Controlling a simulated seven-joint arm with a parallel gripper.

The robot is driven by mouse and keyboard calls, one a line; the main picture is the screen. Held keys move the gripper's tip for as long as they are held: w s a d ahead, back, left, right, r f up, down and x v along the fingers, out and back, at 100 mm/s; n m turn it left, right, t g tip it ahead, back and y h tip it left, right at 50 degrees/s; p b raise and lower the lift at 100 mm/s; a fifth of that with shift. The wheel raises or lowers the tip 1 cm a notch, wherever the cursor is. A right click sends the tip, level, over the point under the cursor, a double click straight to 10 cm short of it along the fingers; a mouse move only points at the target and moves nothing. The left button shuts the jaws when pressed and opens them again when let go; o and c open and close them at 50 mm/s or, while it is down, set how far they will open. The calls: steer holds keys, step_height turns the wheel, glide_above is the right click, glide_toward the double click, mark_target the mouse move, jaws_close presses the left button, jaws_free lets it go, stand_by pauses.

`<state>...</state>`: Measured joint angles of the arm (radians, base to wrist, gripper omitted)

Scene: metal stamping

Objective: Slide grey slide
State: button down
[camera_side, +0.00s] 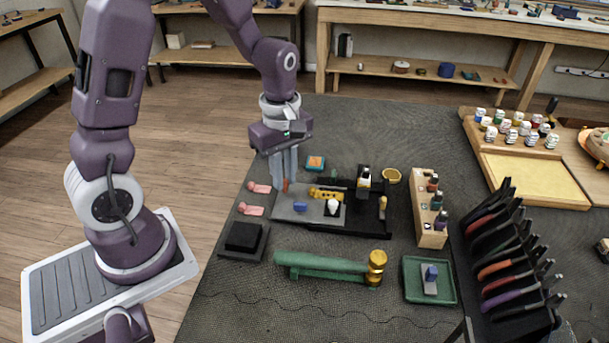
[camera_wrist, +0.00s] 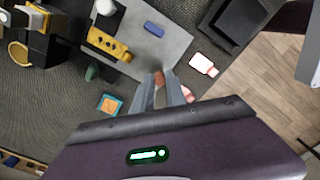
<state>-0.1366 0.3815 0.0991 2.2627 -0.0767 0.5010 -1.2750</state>
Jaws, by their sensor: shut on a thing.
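The grey slide (camera_side: 282,211) is a flat grey plate on a black base (camera_side: 366,214), reaching out past its left side. In the wrist view the grey slide (camera_wrist: 178,45) lies just beyond my fingers. A yellow block with holes (camera_side: 326,194), a blue block (camera_side: 300,207) and a white-topped piece (camera_side: 333,206) are on or over it. My gripper (camera_side: 285,184) points down at the plate's far left corner, shut on a small orange-red upright piece. That piece (camera_wrist: 159,82) shows partly between my fingers (camera_wrist: 170,90); its join to the plate is hidden.
Two pink pieces (camera_side: 258,188) and a black block (camera_side: 243,236) lie left of the plate. An orange-and-teal square (camera_side: 315,163) is behind it. A green bar with a brass end (camera_side: 325,266) lies in front. A wooden bottle rack (camera_side: 430,209) stands right.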

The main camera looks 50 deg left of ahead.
steer(key=shift+s+a, duration=0.1)
steer(key=c, duration=1.3)
jaws_free()
steer(key=shift+c, duration=0.2)
steer(key=shift+r, duration=0.15)
step_height(320, 180, up, 7)
steer(key=shift+f, duration=0.15)
steer(key=shift+s+r, duration=0.15)
steer(key=shift+r, duration=0.2)
steer(key=s+d+r+m+t, duration=0.2)
steer(key=s+d+r+m, duration=0.1)
steer(key=s+r+m, duration=0.2)
steer(key=s+d+r+m+t, duration=0.3)
steer(key=s+m, duration=0.6)
steer(key=m, duration=0.4)
steer(key=shift+s+d+r+t, duration=0.3)
steer(key=shift+r, duration=0.55)
